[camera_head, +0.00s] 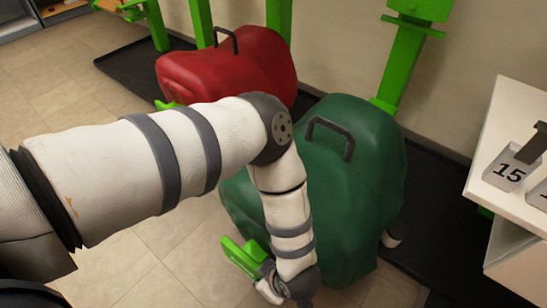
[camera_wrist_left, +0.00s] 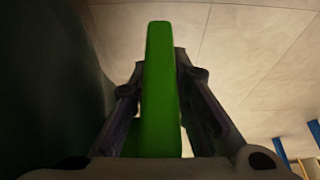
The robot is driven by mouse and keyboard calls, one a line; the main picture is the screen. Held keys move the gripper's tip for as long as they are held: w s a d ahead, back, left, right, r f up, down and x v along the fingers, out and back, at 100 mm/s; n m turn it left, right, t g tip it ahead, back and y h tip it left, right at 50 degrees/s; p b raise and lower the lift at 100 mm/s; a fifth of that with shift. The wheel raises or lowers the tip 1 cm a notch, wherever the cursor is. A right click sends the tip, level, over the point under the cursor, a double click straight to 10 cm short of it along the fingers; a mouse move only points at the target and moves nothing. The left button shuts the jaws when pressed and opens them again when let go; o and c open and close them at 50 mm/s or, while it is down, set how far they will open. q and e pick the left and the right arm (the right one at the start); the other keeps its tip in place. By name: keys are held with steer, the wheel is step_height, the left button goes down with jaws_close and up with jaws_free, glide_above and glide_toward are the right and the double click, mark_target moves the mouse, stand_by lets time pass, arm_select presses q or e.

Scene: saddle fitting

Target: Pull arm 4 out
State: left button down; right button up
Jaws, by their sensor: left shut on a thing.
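A bright green bar (camera_head: 241,257), an arm of a stand, sticks out low at the left side of the green saddle-shaped body (camera_head: 365,190); no number shows on it. My left gripper (camera_head: 266,270) is at this bar, low in front of the green body. In the left wrist view the green bar (camera_wrist_left: 160,110) runs between the two dark fingers of my left gripper (camera_wrist_left: 160,70), which is shut on it. Where the bar joins its stand is hidden. My right gripper is not in view.
A red saddle-shaped body (camera_head: 225,68) with a black handle stands behind on a dark mat (camera_head: 120,68). Green posts (camera_head: 405,60) stand by the wall. Tiled floor at left is clear.

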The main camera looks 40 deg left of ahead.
arm_select(q)
steer(key=shift+s, duration=0.7)
steer(key=c, duration=1.5)
jaws_free()
steer(key=shift+w, duration=0.1)
steer(key=v, duration=1.2)
steer(key=shift+d, duration=0.1)
